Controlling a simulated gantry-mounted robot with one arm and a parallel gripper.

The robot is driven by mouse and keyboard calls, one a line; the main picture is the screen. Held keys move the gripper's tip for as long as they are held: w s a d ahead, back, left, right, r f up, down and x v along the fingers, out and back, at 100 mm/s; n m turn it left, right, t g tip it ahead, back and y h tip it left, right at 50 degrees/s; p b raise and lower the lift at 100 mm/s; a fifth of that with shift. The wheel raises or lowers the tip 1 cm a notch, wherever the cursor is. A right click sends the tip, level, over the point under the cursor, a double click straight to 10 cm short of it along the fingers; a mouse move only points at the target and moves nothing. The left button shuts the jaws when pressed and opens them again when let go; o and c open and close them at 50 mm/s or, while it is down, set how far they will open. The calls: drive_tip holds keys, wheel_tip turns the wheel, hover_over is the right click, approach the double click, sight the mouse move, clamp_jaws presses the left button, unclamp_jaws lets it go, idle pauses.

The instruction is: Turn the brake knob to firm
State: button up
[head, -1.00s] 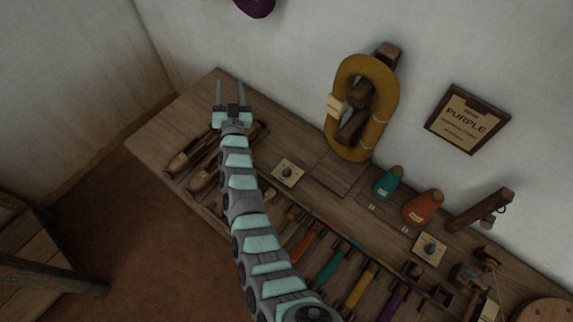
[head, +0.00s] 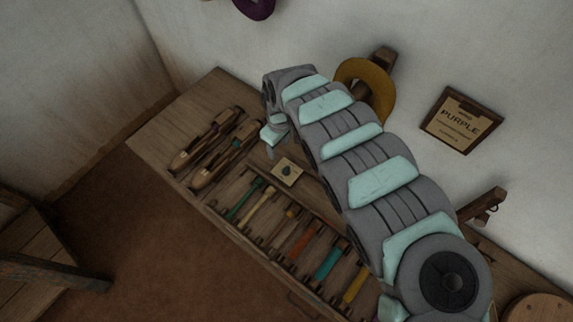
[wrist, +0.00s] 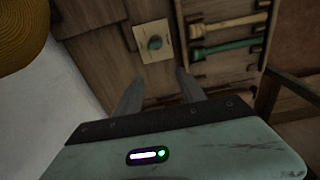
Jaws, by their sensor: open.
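A small pale plate with a dark round knob (head: 287,171) lies on the wooden bench, between the shuttles and the hanging yellow skein. In the wrist view the knob (wrist: 155,42) shows beyond my fingertips, roughly in line with the gap between them. I cannot read its marks or tell its setting. My gripper (wrist: 158,80) is open and empty, its two fingers apart and not touching the knob. In the head view my gripper (head: 270,145) hangs above the bench, just left of and beyond the plate. A second knob plate, seen earlier farther right, is hidden behind my arm.
Two wooden shuttles (head: 208,140) lie left of the plate. A rack of coloured bobbins (head: 300,243) runs along the bench front. The yellow skein (head: 378,85) hangs at the wall, partly behind my arm. A sign reading PURPLE (head: 462,121) is on the wall.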

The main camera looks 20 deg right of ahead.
sight(286, 169)
drive_tip(key=shift+g, duration=0.4)
drive_tip(key=f+b, duration=0.1)
drive_tip(key=f, duration=0.2)
drive_tip(key=s+d+f+b, duration=0.1)
drive_tip(key=f, duration=0.3)
drive_tip(key=s+f+b, duration=0.1)
drive_tip(key=f+b, duration=0.1)
drive_tip(key=f, duration=0.1)
drive_tip(key=shift+s+d+f, duration=0.2)
drive_tip(key=shift+s+f, duration=0.05)
drive_tip(key=shift+f, duration=0.15)
drive_tip(key=shift+c, duration=0.6)
clamp_jaws()
